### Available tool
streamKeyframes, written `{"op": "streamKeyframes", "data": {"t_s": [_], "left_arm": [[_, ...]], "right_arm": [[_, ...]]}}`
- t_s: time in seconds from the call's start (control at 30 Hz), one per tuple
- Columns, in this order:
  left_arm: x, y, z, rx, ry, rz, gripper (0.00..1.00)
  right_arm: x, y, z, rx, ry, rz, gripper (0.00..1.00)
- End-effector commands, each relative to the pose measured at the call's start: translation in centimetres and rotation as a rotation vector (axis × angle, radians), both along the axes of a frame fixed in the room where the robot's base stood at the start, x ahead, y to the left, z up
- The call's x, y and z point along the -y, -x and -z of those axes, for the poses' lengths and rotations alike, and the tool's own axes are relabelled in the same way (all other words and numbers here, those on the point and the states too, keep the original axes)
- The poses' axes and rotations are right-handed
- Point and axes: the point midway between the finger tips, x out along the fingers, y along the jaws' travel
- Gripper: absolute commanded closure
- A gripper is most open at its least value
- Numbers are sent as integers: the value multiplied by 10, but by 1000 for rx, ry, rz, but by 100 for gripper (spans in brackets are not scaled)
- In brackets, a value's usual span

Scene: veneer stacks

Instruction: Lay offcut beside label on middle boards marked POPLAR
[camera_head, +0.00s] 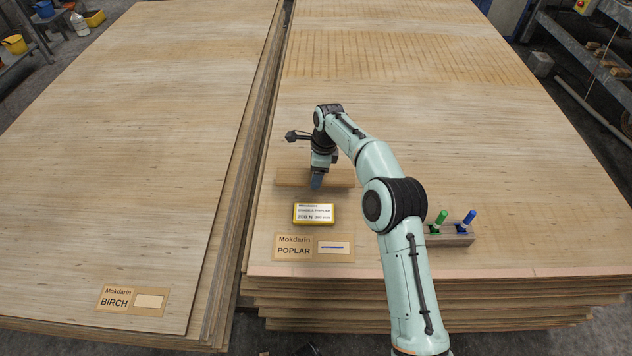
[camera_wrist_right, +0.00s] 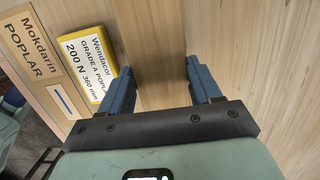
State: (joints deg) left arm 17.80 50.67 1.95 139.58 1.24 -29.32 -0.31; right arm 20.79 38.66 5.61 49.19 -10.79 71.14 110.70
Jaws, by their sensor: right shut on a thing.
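The offcut (camera_head: 290,178), a plain pale wooden strip, lies crosswise at my right gripper (camera_head: 316,186). The gripper is shut on it, and the wrist view shows the fingers (camera_wrist_right: 157,88) spaced apart with wood (camera_wrist_right: 152,45) between them. I cannot tell whether the strip touches the top board. The tan POPLAR label (camera_head: 295,253) lies near the front edge of the right stack (camera_head: 480,150); it also shows in the wrist view (camera_wrist_right: 28,60). A yellow-edged block (camera_head: 314,214) printed GRADE A POPLAR lies between label and offcut. My left gripper is out of view.
A wooden holder (camera_head: 455,240) with a green and a blue pen stands right of my right arm. The left stack (camera_head: 110,170) bears a BIRCH label (camera_head: 133,300). A narrow gap separates the stacks. The right stack's far part is clear. Metal shelving (camera_head: 590,60) stands far right.

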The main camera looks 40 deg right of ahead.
Motion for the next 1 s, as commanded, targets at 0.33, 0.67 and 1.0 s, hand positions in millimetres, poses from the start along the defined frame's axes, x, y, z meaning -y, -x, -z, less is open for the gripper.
{"op": "streamKeyframes", "data": {"t_s": [0.33, 0.67, 1.0], "left_arm": [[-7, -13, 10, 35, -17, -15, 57], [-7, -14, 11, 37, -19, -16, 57], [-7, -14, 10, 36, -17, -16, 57]], "right_arm": [[0, 0, 40, -2, -1, 0, 70], [0, 0, 43, -2, -1, 0, 34], [0, 0, 42, -2, -1, 0, 11]]}}
